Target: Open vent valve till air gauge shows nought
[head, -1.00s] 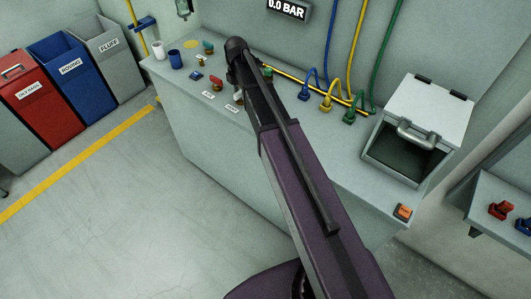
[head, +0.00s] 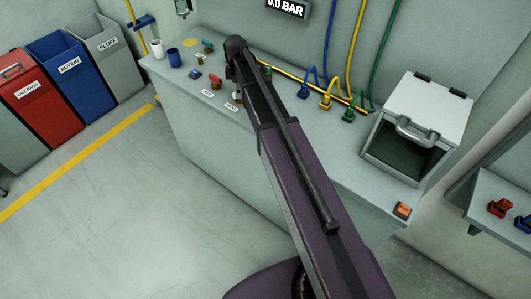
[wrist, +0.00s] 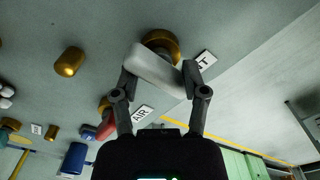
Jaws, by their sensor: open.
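The vent valve shows in the wrist view as a white lever handle (wrist: 150,70) on a round brass body (wrist: 168,42), beside a label (wrist: 205,62) of which "NT" can be read. My gripper (wrist: 159,76) is open, its two fingers on either side of the white handle; whether they touch it I cannot tell. The air gauge (head: 287,7) on the wall reads 0.0 BAR, its top edge cut off. In the head view my arm hides most of the gripper and the vent valve.
A red-handled valve (wrist: 106,127) stands near the AIR label (wrist: 142,114), close to my left finger. A brass knob (wrist: 69,62) and a blue cup (wrist: 75,158) are further left. Hoses (head: 352,70) and a lidded box (head: 408,140) lie to the right on the bench.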

